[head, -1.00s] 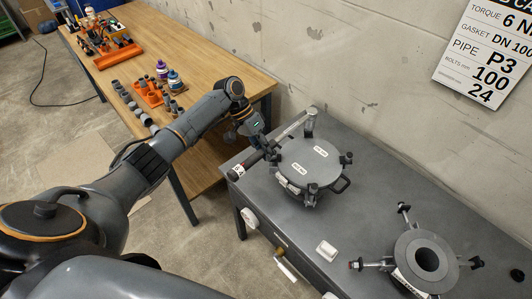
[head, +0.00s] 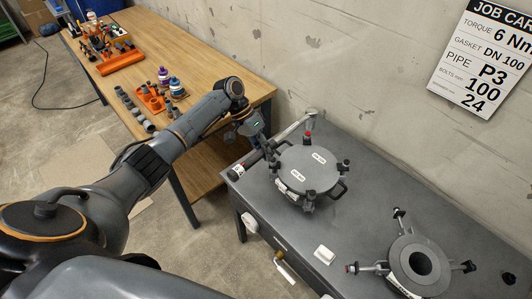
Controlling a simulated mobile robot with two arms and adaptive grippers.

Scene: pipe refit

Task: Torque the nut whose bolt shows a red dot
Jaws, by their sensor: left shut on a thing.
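My left gripper (head: 264,145) is shut on a torque wrench (head: 288,131) with a dark handle. The wrench slants up to the right, and its head stands just above the back bolt of a round grey cover (head: 309,170). That back bolt (head: 307,135) shows red at its top. The right bolt (head: 345,163) and front bolt (head: 308,196) also seem to carry small reddish spots, too small to be sure. The left bolt is partly hidden near the gripper. My right gripper is not in view.
An open pipe flange (head: 402,252) with bolts sticking out stands at the right of the grey bench (head: 350,220); its left bolt end looks red. A small white block (head: 324,254) lies between. A job card (head: 485,55) hangs on the wall. A wooden table (head: 190,50) holds parts.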

